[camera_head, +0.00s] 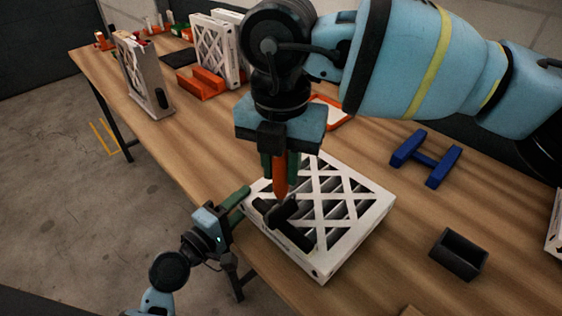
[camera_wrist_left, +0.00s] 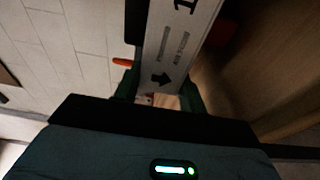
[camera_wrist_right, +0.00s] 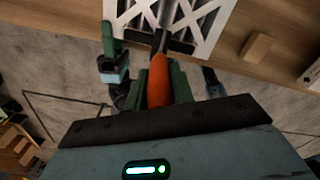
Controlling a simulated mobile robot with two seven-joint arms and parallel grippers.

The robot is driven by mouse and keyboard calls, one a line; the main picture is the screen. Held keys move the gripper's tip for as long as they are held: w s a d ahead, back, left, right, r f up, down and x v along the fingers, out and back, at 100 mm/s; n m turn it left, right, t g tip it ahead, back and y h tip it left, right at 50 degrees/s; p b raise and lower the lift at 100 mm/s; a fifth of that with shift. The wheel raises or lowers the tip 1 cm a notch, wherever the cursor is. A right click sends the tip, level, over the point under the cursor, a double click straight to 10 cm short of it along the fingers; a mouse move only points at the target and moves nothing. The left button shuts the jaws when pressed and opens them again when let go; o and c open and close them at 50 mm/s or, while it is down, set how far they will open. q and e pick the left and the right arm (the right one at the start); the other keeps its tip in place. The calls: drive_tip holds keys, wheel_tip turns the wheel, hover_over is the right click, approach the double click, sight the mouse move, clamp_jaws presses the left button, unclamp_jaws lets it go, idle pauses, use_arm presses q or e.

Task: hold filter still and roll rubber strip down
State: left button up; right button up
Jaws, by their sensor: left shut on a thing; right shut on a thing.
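The filter (camera_head: 352,222), a white framed box with a lattice face, lies flat at the table's near edge. My left gripper (camera_head: 243,198) is shut on its left side; in the left wrist view, the filter's printed side (camera_wrist_left: 178,45) sits between the green fingers. My right gripper (camera_head: 280,174) is above the filter, shut on the orange handle (camera_wrist_right: 159,82) of a roller, pointing down. The roller's black head (camera_head: 284,209) is at the black rubber strip (camera_head: 300,240) along the filter's near-left border. Contact between roller and strip cannot be told surely.
A blue H-shaped stand (camera_head: 427,158) and an open black box (camera_head: 459,255) are right of the filter. An orange-rimmed tray (camera_head: 330,112) lies behind my right gripper. More filters (camera_head: 143,75) and an orange holder (camera_head: 200,84) stand at the far left.

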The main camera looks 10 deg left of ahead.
drive_tip(key=shift+f, duration=0.6)
idle(0.7)
drive_tip(key=shift+r, duration=3.6)
drive_tip(key=shift+f, duration=0.1)
drive_tip(key=shift+f, duration=2.8)
drive_tip(key=shift+f, duration=0.75)
drive_tip(key=shift+r, duration=0.1)
drive_tip(key=shift+r, duration=3.55)
drive_tip(key=shift+f, duration=0.1)
